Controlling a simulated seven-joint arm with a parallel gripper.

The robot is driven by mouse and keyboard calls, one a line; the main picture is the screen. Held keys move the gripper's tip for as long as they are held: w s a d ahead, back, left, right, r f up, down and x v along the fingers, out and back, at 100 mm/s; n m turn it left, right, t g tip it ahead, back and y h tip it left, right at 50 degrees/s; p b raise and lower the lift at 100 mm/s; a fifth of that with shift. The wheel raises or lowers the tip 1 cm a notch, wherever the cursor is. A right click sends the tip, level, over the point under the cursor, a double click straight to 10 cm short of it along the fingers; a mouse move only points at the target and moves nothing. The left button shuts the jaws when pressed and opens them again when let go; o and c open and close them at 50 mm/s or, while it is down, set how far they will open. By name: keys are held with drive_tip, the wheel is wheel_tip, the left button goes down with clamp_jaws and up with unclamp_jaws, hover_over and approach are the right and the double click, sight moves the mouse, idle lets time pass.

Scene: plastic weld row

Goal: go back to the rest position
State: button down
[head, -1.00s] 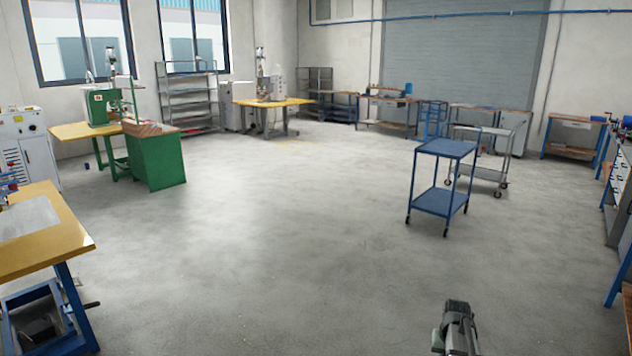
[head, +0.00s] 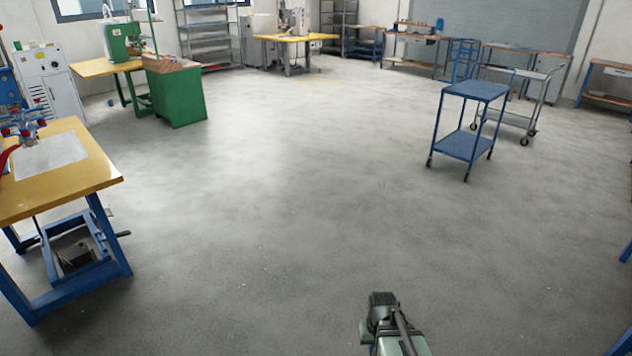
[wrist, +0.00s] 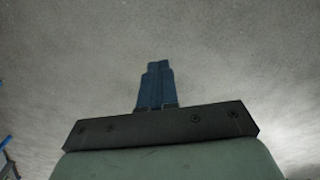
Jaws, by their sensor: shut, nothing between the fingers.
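My gripper (wrist: 158,68) shows in the wrist view as two blue fingers pressed together, with nothing between them. It points out over bare grey floor. In the head view, part of my arm shows at the bottom, right of the middle, over open floor; the fingers cannot be made out there. Nothing touches the gripper.
A yellow-topped table with blue legs (head: 95,168) stands at the left. A blue cart (head: 478,90) stands at the right, with a grey cart (head: 533,73) behind it. A green cabinet (head: 180,95) stands at the back left. The middle floor (head: 290,190) is clear.

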drive_tip(key=s+f+g, duration=0.3)
drive_tip(key=s+f, duration=0.6)
drive_tip(key=s, duration=0.5)
drive_tip(key=s+f+g, duration=0.3)
drive_tip(key=s+f, duration=0.7)
drive_tip(key=s, duration=0.4)
drive_tip(key=shift+s, duration=0.25)
